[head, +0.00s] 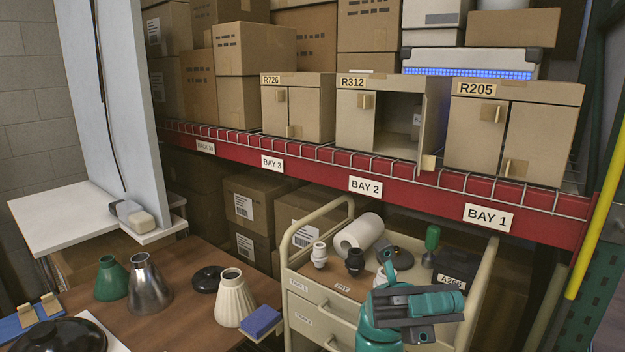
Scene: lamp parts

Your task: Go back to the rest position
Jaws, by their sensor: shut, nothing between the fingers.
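My gripper (438,304) shows at the lower right, teal and dark grey, at the end of my teal arm. It is shut and empty. It appears in front of the cream cart (468,318) and hides part of the cart's top and front. I cannot tell its exact height above the cart. Nothing visible hangs from it or touches its fingers.
The cart holds a white roll (358,234), sockets, a green-handled tool (431,240) and a dark A266 box (452,270). The brown table (185,318) at left bears lamp shades. The red-edged shelf (320,178) runs behind; cabinet R312 (425,125) stands open.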

